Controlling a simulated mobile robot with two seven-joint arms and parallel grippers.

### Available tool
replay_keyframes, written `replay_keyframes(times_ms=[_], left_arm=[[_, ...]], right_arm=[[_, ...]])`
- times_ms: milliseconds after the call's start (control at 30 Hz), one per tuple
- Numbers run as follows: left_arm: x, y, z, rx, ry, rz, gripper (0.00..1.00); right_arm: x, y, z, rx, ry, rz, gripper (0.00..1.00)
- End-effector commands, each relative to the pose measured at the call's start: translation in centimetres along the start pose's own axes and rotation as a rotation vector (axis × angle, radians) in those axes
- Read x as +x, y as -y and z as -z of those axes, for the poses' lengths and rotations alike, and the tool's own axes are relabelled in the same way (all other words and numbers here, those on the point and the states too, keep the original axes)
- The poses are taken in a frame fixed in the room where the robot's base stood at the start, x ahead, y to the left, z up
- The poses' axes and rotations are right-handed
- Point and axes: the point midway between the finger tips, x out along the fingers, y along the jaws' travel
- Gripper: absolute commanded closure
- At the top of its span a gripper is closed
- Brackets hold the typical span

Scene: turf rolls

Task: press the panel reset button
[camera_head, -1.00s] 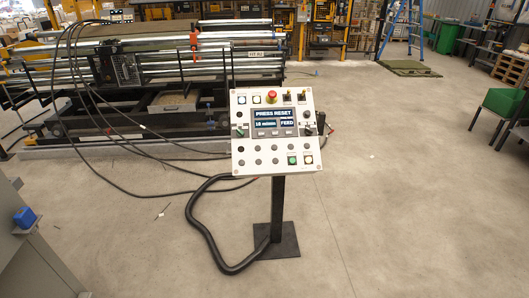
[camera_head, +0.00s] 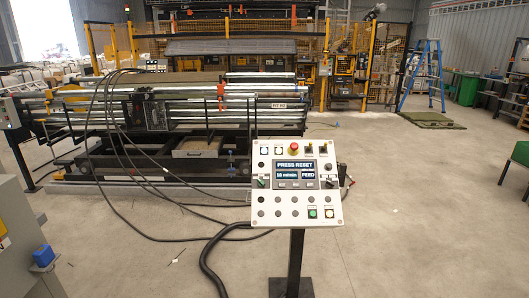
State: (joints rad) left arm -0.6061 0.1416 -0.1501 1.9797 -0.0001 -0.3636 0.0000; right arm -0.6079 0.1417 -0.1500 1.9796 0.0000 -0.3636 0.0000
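The control panel (camera_head: 270,215) is a white, tilted box on a black post (camera_head: 296,262). Its screen (camera_head: 295,173) reads "PRESS RESET", with "FEED" and a speed line below. A red mushroom button (camera_head: 293,149) sits at the top. A green button (camera_head: 312,213) and a pale, whitish-yellow button (camera_head: 329,213) sit at the lower right; their labels are too small to read. Rows of dark buttons and knobs fill the rest. Neither of my grippers shows in the view, and nothing touches the panel.
A roller machine (camera_head: 180,115) stands behind the panel, with black cables hanging from it to the floor. A grey cabinet (camera_head: 25,235) with a blue part is at the left. Yellow fencing (camera_head: 388,65) and a blue ladder (camera_head: 424,75) stand behind.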

Motion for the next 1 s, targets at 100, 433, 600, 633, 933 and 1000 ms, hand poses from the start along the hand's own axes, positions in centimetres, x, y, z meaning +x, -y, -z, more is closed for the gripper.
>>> replay_keyframes(times_ms=[100,433,600,633,933,1000], left_arm=[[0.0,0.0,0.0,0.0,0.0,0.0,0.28],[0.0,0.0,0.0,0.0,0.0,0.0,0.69],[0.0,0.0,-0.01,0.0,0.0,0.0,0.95],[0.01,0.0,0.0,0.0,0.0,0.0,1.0],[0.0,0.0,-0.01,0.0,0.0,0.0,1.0],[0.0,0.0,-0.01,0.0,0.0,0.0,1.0]], right_arm=[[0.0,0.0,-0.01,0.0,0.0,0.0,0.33],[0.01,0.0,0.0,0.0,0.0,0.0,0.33],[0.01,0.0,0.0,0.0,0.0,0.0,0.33],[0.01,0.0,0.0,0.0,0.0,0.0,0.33],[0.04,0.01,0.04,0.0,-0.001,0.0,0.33],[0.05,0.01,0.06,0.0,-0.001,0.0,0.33]])
